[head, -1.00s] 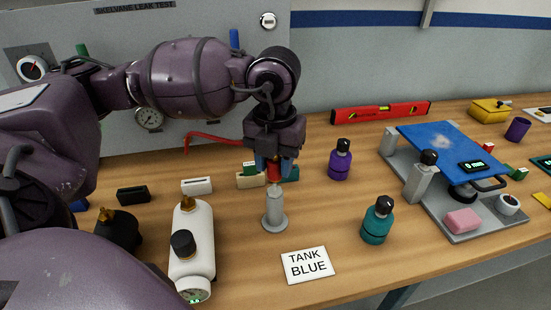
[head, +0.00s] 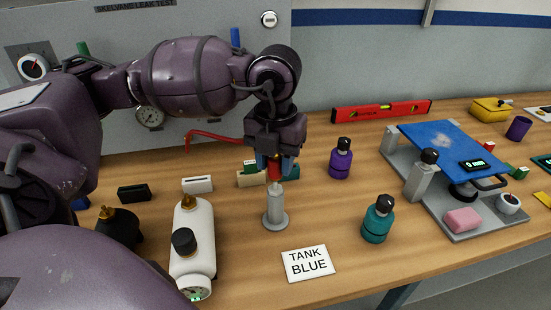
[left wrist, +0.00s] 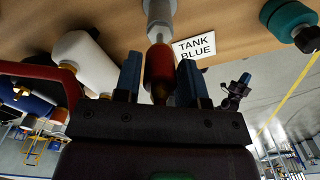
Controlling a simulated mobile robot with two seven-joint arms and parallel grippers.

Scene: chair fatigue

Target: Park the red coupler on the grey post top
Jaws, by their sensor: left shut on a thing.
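My left gripper (head: 275,165) points down above the grey post (head: 275,205), which stands upright on a round foot on the table. The gripper is shut on the red coupler (head: 274,174), which is mostly hidden by the fingers in the head view. In the left wrist view the red coupler (left wrist: 158,68) sits between the two blue fingers, in line with the grey post (left wrist: 158,18). The coupler's end appears to meet the post top; whether it is seated there I cannot tell. My right gripper is not in view.
Purple (head: 341,160) and teal (head: 377,220) bottles stand to the right. Small holders (head: 197,185) are behind left. A blue-topped stand (head: 440,150) is at right.

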